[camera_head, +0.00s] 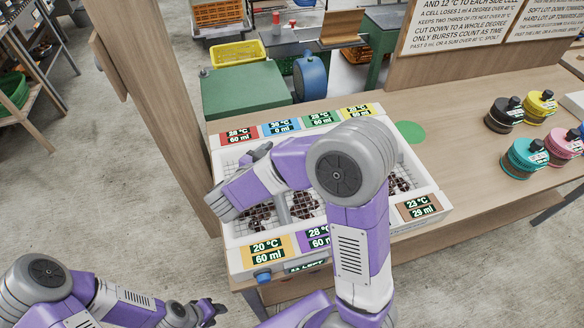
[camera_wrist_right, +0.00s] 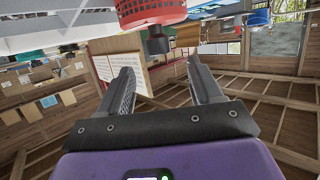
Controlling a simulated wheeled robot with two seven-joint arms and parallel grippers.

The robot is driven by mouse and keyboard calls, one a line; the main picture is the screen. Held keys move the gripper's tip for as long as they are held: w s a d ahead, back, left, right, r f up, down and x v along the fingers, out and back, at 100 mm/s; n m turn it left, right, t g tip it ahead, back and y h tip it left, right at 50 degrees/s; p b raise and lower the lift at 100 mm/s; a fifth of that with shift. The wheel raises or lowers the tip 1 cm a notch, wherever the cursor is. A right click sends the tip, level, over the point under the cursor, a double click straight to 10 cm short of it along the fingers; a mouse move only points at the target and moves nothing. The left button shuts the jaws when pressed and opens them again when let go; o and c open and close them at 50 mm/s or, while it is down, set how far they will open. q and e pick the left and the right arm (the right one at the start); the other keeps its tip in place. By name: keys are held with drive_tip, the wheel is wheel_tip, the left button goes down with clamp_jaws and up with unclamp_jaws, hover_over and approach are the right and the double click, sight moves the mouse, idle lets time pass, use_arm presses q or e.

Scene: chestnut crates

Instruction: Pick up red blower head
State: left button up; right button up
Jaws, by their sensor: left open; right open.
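The red blower head (camera_wrist_right: 150,12) shows at the top edge of the right wrist view, partly cut off. It has a red perforated body and a dark knob pointing down in that picture. My right gripper (camera_wrist_right: 160,68) is open, its two fingers apart with nothing between them, and the red head lies beyond and above the fingertips in that view. In the head view I cannot make out the red head; my right arm covers much of the white crate. My left gripper (camera_head: 208,311) is low at the left, open, away from the bench.
A white crate (camera_head: 434,192) with mesh compartments, dark chestnuts and temperature labels stands on the wooden bench (camera_head: 455,105). Black (camera_head: 506,114), yellow (camera_head: 540,105), teal (camera_head: 524,158) and pink (camera_head: 563,146) heads stand at the right.

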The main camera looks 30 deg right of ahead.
drive_tip(key=b+x, duration=0.3)
drive_tip(key=x, duration=0.4)
drive_tip(key=shift+d+f, duration=0.25)
drive_tip(key=shift+d, duration=0.1)
drive_tip(key=shift+r, duration=0.1)
clamp_jaws()
